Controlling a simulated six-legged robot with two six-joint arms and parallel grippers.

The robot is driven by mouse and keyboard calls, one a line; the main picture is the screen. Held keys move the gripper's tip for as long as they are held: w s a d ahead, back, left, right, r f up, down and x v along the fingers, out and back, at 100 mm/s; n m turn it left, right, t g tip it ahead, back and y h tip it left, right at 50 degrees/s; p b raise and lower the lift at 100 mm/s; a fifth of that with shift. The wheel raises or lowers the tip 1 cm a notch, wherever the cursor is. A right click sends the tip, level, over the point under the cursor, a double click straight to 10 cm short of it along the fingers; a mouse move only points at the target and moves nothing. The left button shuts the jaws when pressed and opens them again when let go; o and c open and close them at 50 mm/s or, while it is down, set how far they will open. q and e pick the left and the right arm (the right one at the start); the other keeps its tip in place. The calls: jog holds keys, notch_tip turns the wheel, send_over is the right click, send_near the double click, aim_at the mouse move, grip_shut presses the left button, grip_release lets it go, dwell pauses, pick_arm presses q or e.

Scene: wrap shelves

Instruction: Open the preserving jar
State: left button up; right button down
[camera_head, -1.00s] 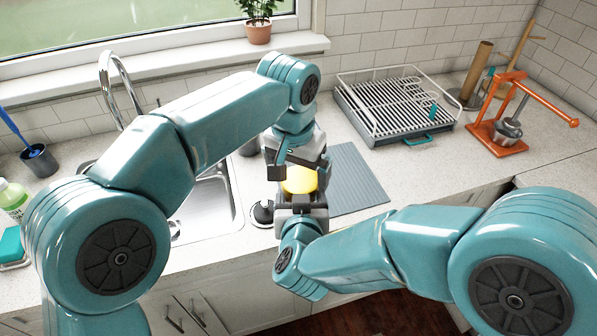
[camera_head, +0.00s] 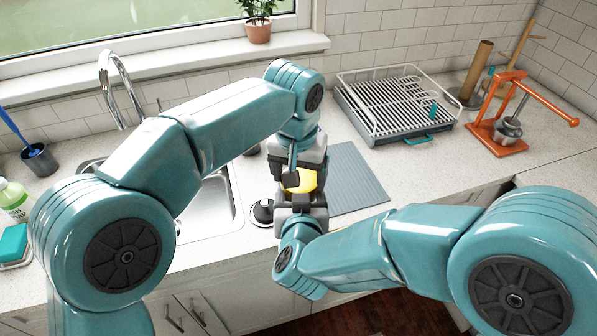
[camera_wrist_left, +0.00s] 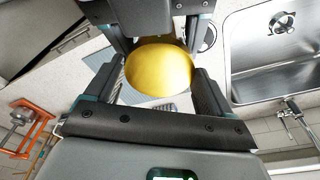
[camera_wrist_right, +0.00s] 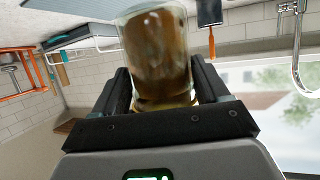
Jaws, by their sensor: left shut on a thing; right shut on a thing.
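The preserving jar has a round gold-yellow lid (camera_wrist_left: 160,70), which fills the middle of the left wrist view and shows as a yellow patch (camera_head: 300,181) in the head view. Its glass body (camera_wrist_right: 158,55) with brown contents shows in the right wrist view. My left gripper (camera_head: 291,178) is above, with its fingers shut on the lid's sides. My right gripper (camera_head: 301,203) is below, shut on the jar. The fingers hide much of the jar in the head view. I cannot tell whether the lid is loose.
The sink (camera_head: 212,208) is left of the jar, and a grey ribbed mat (camera_head: 352,178) lies right of it. A dish rack (camera_head: 395,105) and an orange press (camera_head: 503,130) stand farther right. A potted plant (camera_head: 258,30) sits on the windowsill.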

pick_arm(q)
jog(key=n, duration=0.4)
jog(key=shift+d+n+y, duration=0.1)
jog(key=shift+n+y, duration=0.3)
jog(key=n, duration=0.6)
jog(key=shift+w+d+y, duration=0.1)
jog(key=shift+y, duration=0.3)
jog(key=o, duration=1)
jog(key=shift+r, duration=0.1)
